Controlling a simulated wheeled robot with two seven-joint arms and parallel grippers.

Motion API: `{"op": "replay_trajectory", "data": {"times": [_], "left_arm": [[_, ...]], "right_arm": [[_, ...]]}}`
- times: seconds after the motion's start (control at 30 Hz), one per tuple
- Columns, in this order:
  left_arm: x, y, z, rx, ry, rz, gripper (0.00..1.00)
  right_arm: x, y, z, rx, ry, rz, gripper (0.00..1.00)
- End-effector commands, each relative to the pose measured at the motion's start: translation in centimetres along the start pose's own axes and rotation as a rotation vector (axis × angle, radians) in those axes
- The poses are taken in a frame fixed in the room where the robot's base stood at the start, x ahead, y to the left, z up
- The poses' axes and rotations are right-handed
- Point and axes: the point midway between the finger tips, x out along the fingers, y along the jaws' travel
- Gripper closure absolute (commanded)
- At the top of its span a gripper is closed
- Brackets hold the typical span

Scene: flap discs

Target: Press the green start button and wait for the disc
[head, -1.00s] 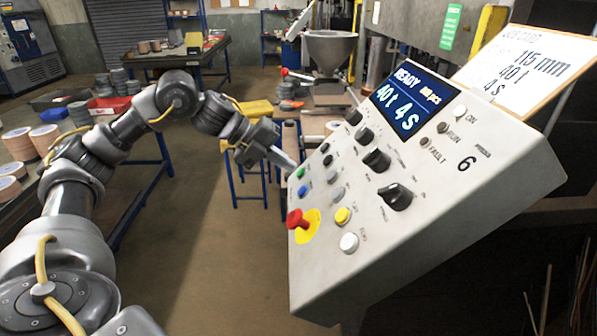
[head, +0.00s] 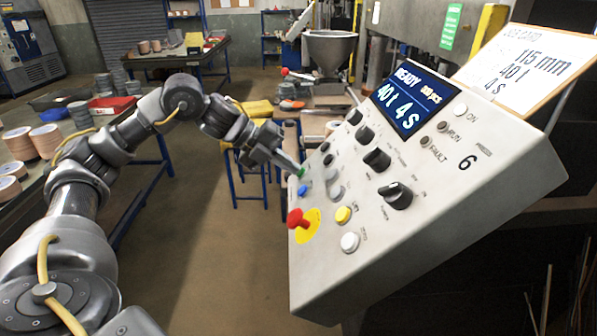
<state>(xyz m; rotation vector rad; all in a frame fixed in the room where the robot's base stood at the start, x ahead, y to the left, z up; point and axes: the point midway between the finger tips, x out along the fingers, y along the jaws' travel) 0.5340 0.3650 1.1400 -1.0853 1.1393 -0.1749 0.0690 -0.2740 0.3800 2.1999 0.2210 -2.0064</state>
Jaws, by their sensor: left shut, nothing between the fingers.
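The green start button (head: 301,172) is on the left side of the grey control panel (head: 440,215), largely covered by my left gripper. My left gripper (head: 299,171) is shut and empty, its fingertips at the button. I cannot tell whether they touch it or press it in. The panel screen (head: 414,100) reads READY, 40 t, 4 s. No disc shows at the panel. My right gripper is not in view.
A red emergency knob (head: 297,218) on a yellow plate, a blue button (head: 304,189), a yellow button (head: 343,215) and a white button (head: 350,242) sit close by. A job card (head: 530,65) stands behind the panel. A table with disc stacks (head: 18,143) is at left.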

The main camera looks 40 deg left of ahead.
Motion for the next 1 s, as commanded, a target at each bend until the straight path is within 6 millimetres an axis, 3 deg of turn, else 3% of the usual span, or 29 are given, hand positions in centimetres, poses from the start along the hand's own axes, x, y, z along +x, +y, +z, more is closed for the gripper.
{"op": "replay_trajectory", "data": {"times": [1.0], "left_arm": [[0.76, 0.00, -0.02, 0.000, 0.001, 0.000, 1.00]], "right_arm": [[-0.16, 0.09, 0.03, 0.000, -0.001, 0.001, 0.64]]}}
